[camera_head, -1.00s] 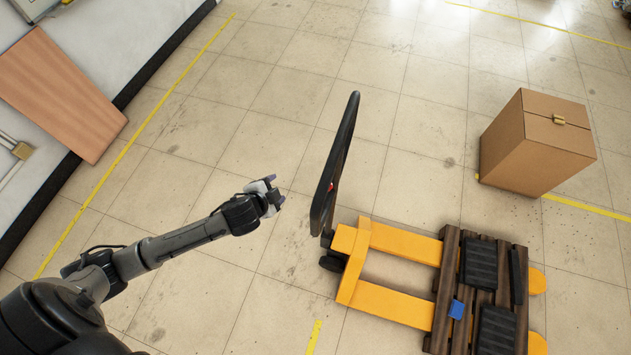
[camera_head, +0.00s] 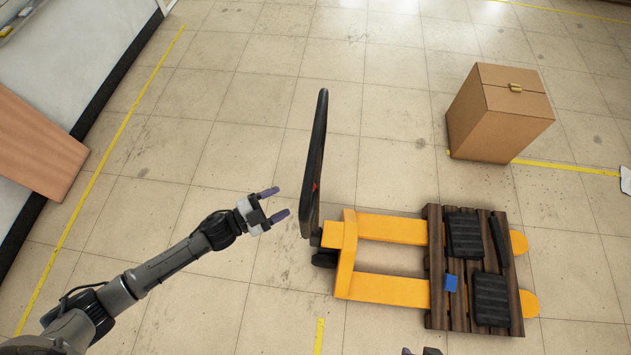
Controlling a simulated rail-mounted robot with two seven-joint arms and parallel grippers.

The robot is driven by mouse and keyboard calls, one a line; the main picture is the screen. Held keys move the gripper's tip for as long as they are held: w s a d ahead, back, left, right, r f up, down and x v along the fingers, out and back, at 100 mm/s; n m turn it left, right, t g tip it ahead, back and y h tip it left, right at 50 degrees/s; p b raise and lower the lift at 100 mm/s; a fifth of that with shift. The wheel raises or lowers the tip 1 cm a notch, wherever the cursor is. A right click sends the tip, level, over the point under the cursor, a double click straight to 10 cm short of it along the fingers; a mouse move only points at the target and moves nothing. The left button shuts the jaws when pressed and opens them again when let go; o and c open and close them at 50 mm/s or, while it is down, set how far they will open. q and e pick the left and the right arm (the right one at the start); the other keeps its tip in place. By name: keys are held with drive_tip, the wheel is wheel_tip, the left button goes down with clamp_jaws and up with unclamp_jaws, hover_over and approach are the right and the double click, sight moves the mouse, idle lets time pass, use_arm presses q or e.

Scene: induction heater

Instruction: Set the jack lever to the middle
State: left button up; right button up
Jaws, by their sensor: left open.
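The yellow pallet jack (camera_head: 390,228) stands on the floor right of centre. Its black handle (camera_head: 319,140) rises at its left end and is seen nearly edge-on. A small red part (camera_head: 316,187), which may be the jack lever, shows on the handle's inner side. Its setting cannot be made out. My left gripper (camera_head: 282,202) is open and empty, just left of the lower handle, with its fingers pointing toward it and a gap between. At the bottom edge, dark tips that look like my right gripper (camera_head: 420,351) barely show.
A wooden pallet (camera_head: 434,265) with dark blocks and a small blue piece (camera_head: 451,283) lies on the forks. A cardboard box (camera_head: 495,125) stands behind it. A brown board (camera_head: 35,140) leans on the left wall. The floor between wall and jack is clear.

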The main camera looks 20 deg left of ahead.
use_arm(q)
drive_tip(key=p+x, duration=0.2)
drive_tip(key=x, duration=0.9)
drive_tip(key=shift+w+d, duration=0.2)
drive_tip(key=shift+w, duration=0.1)
clamp_jaws()
